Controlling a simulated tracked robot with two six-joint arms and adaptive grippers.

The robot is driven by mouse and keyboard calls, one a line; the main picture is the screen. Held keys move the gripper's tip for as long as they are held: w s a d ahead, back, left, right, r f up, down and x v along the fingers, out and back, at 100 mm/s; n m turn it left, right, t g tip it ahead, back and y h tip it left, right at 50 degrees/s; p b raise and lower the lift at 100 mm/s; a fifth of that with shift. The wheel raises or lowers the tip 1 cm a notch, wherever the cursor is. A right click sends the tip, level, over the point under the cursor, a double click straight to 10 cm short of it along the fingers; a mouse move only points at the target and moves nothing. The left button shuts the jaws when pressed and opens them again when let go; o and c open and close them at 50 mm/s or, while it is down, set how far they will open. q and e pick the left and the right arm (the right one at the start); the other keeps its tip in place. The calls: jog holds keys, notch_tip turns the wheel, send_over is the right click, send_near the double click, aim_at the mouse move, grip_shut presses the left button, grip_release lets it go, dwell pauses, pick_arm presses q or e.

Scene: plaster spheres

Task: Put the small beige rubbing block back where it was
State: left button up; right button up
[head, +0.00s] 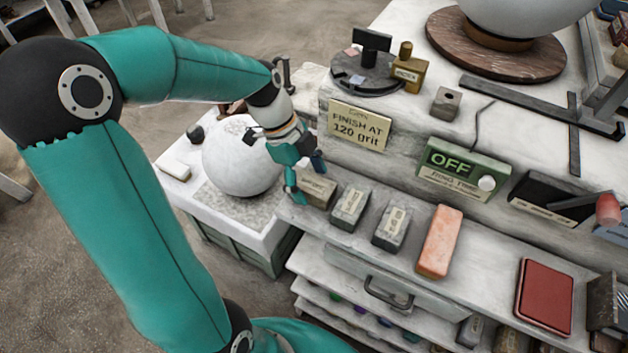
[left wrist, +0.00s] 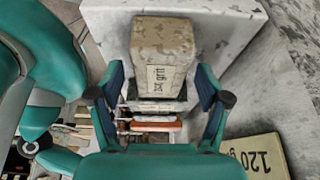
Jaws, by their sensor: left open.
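The small beige rubbing block (head: 318,192) sits at the left end of the stone ledge, partly covered by my left gripper in the head view. My left gripper (head: 304,176) is open, its fingers pointing down at the block. In the left wrist view the block (left wrist: 163,50) shows between the two spread fingertips (left wrist: 160,80), with a gap on each side. Its label ends in "grit"; the number is too small to read surely. I cannot tell how deep the fingers reach around it. My right gripper is not in view.
Two grey labelled blocks (head: 349,208) (head: 391,228) and an orange block (head: 439,241) stand along the ledge. Behind is a sign reading "FINISH AT 120 grit" (head: 359,128). A plaster sphere (head: 235,165) lies close left, on a lower stand. A green "OFF" box (head: 463,170) is right.

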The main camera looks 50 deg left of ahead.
pick_arm(q)
jog(key=shift+r, duration=0.1)
jog(key=v, duration=1.2)
jog(key=shift+b, duration=0.35)
jog(key=shift+s, duration=0.1)
